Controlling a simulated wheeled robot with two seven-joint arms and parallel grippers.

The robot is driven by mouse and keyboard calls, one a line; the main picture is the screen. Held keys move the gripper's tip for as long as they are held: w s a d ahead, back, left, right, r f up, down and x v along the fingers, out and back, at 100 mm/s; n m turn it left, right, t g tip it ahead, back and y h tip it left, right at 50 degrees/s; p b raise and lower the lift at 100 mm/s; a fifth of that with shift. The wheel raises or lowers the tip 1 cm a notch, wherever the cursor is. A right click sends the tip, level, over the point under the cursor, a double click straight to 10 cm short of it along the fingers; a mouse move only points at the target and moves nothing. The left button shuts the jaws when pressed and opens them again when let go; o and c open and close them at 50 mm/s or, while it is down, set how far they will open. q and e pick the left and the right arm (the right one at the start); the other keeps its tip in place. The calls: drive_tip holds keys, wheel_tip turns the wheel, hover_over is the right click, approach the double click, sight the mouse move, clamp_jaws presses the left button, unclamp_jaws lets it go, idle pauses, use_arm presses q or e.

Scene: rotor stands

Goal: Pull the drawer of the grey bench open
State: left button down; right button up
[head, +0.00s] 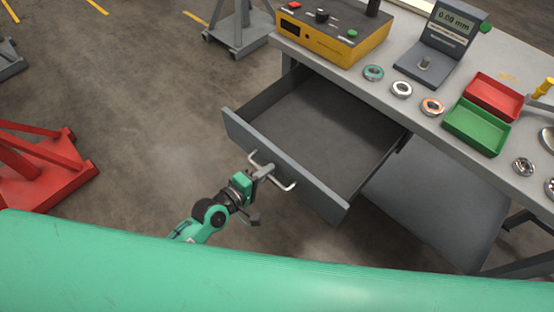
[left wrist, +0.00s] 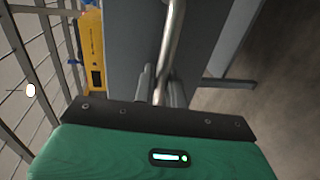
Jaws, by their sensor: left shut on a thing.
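The grey bench (head: 430,115) stands at the upper right in the head view. Its drawer (head: 285,165) is pulled far out, and its inside looks empty. A pale bar handle (head: 288,186) runs across the drawer front. My left gripper (head: 262,172) is shut on the handle near its middle. In the left wrist view the metal handle (left wrist: 174,40) passes between the two fingers of the gripper (left wrist: 160,88), close to the grey drawer front (left wrist: 135,45). My right gripper shows in neither view.
On the bench top are a yellow control box (head: 335,38), a gauge with a display (head: 440,45), several rings, a red tray (head: 493,97) and a green tray (head: 476,127). A red stand base (head: 45,165) is on the floor at left. The floor between is clear.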

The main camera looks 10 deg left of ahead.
use_arm(q)
drive_tip(key=shift+s+a+f, duration=0.1)
drive_tip(key=shift+s+a, duration=0.4)
drive_tip(key=shift+s, duration=0.2)
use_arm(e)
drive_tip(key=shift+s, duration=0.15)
use_arm(q)
drive_tip(key=c, duration=1.5)
unclamp_jaws()
drive_tip(key=shift+c, duration=0.2)
